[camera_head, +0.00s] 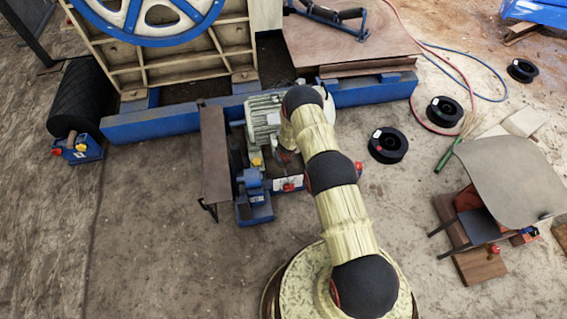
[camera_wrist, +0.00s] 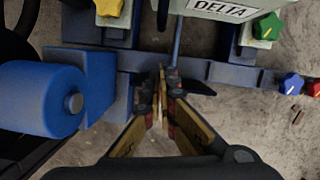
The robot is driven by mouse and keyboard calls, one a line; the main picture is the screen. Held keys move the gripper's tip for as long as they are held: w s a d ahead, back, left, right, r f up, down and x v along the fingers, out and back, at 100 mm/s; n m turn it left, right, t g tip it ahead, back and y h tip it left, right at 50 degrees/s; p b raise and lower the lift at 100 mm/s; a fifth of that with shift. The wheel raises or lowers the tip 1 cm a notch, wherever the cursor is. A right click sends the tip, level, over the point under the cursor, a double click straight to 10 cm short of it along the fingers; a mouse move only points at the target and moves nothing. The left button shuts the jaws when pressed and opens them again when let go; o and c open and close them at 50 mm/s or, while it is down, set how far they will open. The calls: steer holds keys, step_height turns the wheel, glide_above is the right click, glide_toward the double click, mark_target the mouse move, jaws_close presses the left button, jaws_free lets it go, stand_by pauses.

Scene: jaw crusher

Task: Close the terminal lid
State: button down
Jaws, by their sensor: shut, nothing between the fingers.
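My gripper (camera_wrist: 164,84) is shut and empty, its fingertips together in the wrist view. They point at the blue frame below a pale box (camera_wrist: 195,15) with a white "DELTA" label (camera_wrist: 221,9). I cannot tell whether the fingers touch the frame. A green knob (camera_wrist: 267,26) is at the box's right side and a yellow knob (camera_wrist: 109,6) is further left. The terminal lid cannot be clearly told apart.
A blue cylinder (camera_wrist: 38,98) stands left of my fingers. Blue and red knobs (camera_wrist: 291,83) are at the right. In the head view a brown panel (camera_head: 215,155) stands left of the motor.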

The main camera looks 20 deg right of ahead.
steer(key=p+v, duration=0.3)
steer(key=v, duration=0.6)
steer(key=shift+s, duration=0.2)
